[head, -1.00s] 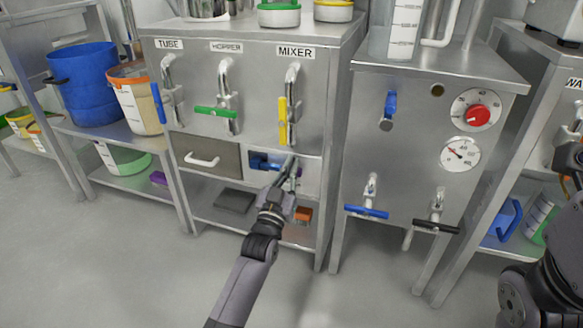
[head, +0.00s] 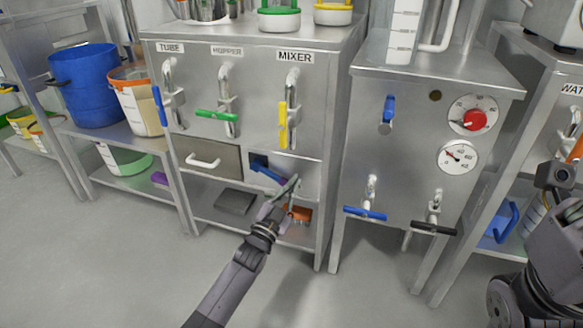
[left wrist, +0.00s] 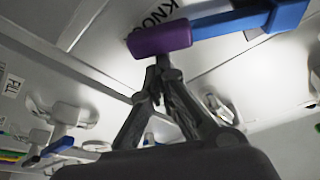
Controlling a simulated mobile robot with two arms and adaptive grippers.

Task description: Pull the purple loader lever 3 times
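The loader lever has a blue arm (head: 266,172) that sticks out and down from a dark slot under the MIXER label. Its purple grip (left wrist: 160,40) shows in the left wrist view, at the end of the blue arm. My left gripper (head: 290,187) is at the lever's outer end in the head view and hides the grip there.
Above the slot are a blue handle (head: 159,106), a green handle (head: 216,115) and a yellow handle (head: 283,125). A drawer (head: 205,158) is to the left. An orange block (head: 298,213) lies on the shelf below. The floor in front is clear.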

